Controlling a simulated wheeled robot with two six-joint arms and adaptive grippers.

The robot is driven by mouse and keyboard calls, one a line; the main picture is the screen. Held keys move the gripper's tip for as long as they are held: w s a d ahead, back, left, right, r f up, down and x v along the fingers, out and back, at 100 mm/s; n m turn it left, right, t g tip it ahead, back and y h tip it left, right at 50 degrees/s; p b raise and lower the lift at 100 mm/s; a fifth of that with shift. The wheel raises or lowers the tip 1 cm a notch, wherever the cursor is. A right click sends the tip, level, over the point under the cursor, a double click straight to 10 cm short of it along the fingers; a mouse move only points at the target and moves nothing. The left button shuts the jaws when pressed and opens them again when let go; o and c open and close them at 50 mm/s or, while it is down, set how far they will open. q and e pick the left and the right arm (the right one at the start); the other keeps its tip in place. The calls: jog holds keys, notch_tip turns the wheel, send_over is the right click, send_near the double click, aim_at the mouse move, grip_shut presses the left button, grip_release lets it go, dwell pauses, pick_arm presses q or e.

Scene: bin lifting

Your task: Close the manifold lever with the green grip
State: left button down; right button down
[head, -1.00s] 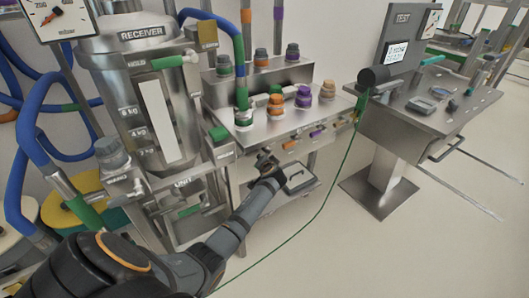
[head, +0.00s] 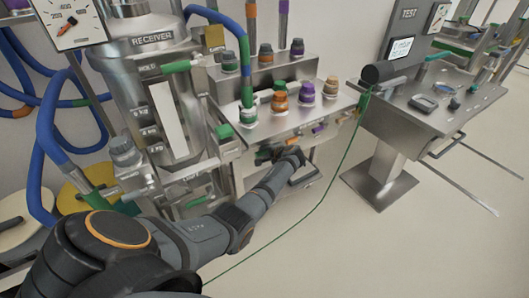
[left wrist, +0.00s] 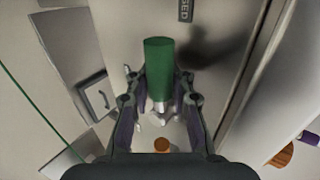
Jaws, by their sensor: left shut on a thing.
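The lever's green grip (left wrist: 159,62) stands between the fingers of my left gripper (left wrist: 160,108) in the left wrist view, with its metal stem below it. The gripper is shut on this lever. A dark label (left wrist: 185,10) ending in "SED" is just beyond the grip, partly cut off. In the head view my left gripper (head: 265,155) is at the front of the manifold (head: 262,133), below its coloured valve caps. The green-grip lever cannot be made out there, behind my gripper. My right gripper is not in view.
Orange (head: 279,101) and purple (head: 306,93) caps stand on the manifold top. The steel receiver (head: 160,75) is at its left. A test stand (head: 435,105) is at the right, with a thin green cable hanging before it. The floor between is clear.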

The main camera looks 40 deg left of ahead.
pick_arm(q)
jog(key=shift+d+f, duration=0.2)
dwell(0.3)
jog(key=c, duration=1.5)
grip_release()
jog(key=o, duration=0.3)
jog(key=shift+d+r, duration=0.15)
jog(key=shift+r, duration=0.1)
jog(key=shift+o, duration=0.2)
jog(key=shift+s+d+r, duration=0.1)
jog(key=shift+d, duration=0.15)
jog(key=s+d, duration=0.4)
jog(key=d, duration=0.7)
jog(key=shift+s+d+r, duration=0.2)
jog(key=shift+s, duration=0.15)
